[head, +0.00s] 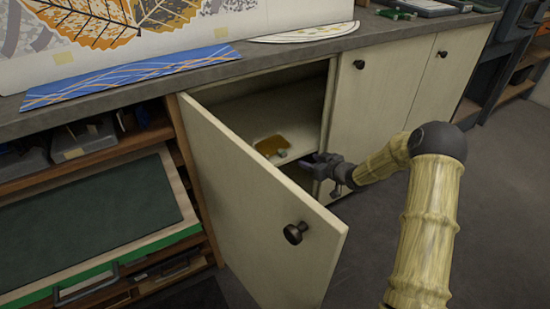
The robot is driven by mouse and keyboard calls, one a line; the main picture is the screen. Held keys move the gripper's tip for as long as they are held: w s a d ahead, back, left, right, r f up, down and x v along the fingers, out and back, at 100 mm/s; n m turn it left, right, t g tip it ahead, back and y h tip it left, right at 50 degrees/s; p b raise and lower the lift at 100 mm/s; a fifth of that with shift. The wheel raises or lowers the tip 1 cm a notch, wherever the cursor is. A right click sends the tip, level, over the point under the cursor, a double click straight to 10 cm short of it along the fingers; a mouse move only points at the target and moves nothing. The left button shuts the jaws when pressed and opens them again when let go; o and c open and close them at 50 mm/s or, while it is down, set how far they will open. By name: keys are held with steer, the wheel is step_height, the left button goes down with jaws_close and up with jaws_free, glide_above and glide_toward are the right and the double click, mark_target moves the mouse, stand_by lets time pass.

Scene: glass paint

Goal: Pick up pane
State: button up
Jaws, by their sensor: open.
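An amber-orange pane (271,146) lies on the shelf inside the open cabinet, toward its front. A small pale piece (282,153) shows at the pane's right edge; I cannot tell what it is. My gripper (308,161) reaches into the cabinet opening from the right, a little to the right of the pane and apart from it in the picture. It is open and empty. The fingers are small and dark in this view, and their height above the shelf is hard to tell.
The cabinet door (265,205) stands open at the left, with a dark knob (295,232). A closed door (375,95) borders the opening at the right. The counter (300,50) runs above. Open floor (490,210) lies at the right.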

steer(key=shift+w+f, duration=0.15)
steer(key=b, duration=0.3)
glide_toward(284, 153)
steer(key=x, duration=0.4)
steer(key=shift+a+r, duration=0.3)
steer(key=shift+r, duration=0.05)
steer(key=x, duration=0.1)
steer(key=b+x, duration=0.2)
steer(key=x, duration=0.1)
steer(key=shift+d+f, duration=0.2)
steer(key=shift+f, duration=0.25)
steer(key=shift+w+a+f, duration=0.15)
steer(key=shift+w+a, duration=0.2)
steer(key=shift+w, duration=0.15)
